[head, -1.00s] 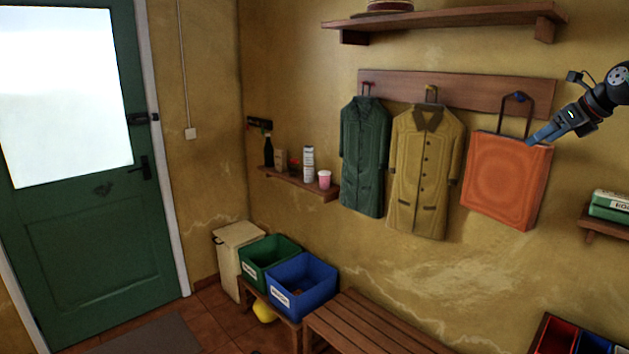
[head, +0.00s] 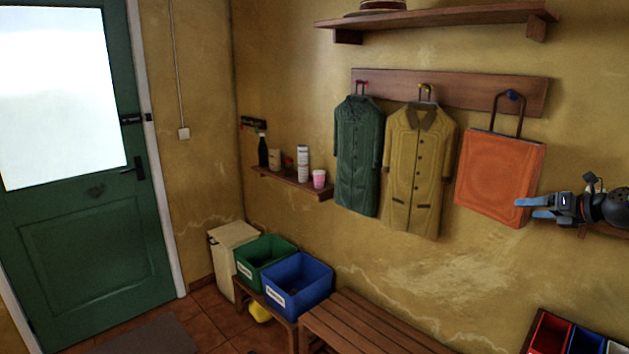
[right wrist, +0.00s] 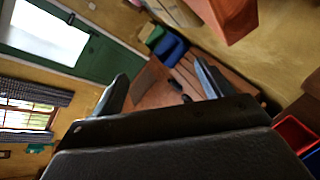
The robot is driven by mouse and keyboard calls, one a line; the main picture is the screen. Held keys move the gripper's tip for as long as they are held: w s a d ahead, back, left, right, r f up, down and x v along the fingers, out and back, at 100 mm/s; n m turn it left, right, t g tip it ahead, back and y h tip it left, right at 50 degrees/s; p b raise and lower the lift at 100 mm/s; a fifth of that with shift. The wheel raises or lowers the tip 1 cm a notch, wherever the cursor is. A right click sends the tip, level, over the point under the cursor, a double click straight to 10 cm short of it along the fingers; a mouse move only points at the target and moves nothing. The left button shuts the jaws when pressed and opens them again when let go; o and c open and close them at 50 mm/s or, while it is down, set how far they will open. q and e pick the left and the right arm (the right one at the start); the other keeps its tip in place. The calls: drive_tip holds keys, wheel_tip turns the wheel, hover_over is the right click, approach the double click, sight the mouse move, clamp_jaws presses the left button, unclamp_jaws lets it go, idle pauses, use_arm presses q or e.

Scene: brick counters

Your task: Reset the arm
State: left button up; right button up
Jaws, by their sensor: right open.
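My right gripper (head: 532,207) is at the right side of the head view, its blue fingers pointing left. The fingers are apart and nothing is between them. They overlap the lower right edge of the orange bag (head: 499,178) in the picture; I cannot tell if they touch it. The bag hangs by its dark handle from a blue hook. In the right wrist view, the two fingers (right wrist: 161,90) stand wide apart, with floor and bench beyond them. My left gripper is not in view.
A green coat (head: 357,155) and a tan coat (head: 417,170) hang left of the bag. A small shelf (head: 295,184) holds several items. A blue bin (head: 298,287) and a green bin (head: 263,260) stand by the slatted bench (head: 365,325). A red bin (head: 549,334) is lower right.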

drive_tip(key=s+a+f+m+t+h, duration=0.15)
drive_tip(key=s+f+m, duration=0.3)
drive_tip(key=f, duration=0.45)
drive_tip(key=s+a+f+m+t+h, duration=0.1)
drive_tip(key=s+a+f+m+h, duration=0.2)
drive_tip(key=f+m, duration=0.5)
drive_tip(key=s+f+m+t+h, duration=0.15)
drive_tip(key=s+f+m, duration=0.3)
drive_tip(key=f, duration=0.65)
drive_tip(key=s+a+f+m+g+h, duration=0.3)
drive_tip(key=s+a+f+m+g, duration=0.2)
drive_tip(key=s+a+f+m, duration=0.6)
drive_tip(key=s+a+f+m+g+y, duration=0.2)
drive_tip(key=s+a+f+m+g, duration=0.15)
drive_tip(key=s+a, duration=0.75)
drive_tip(key=s+a+f+m+g+y, duration=0.15)
drive_tip(key=s+a+g, duration=0.25)
drive_tip(key=s+a, duration=0.75)
drive_tip(key=s+a+f+g, duration=0.1)
drive_tip(key=a+f, duration=0.2)
drive_tip(key=f, duration=1.4)
drive_tip(key=s+a+f+g, duration=0.1)
drive_tip(key=a+f, duration=0.2)
drive_tip(key=f, duration=1.4)
drive_tip(key=shift+f, duration=0.3)
drive_tip(key=shift+c, duration=0.5)
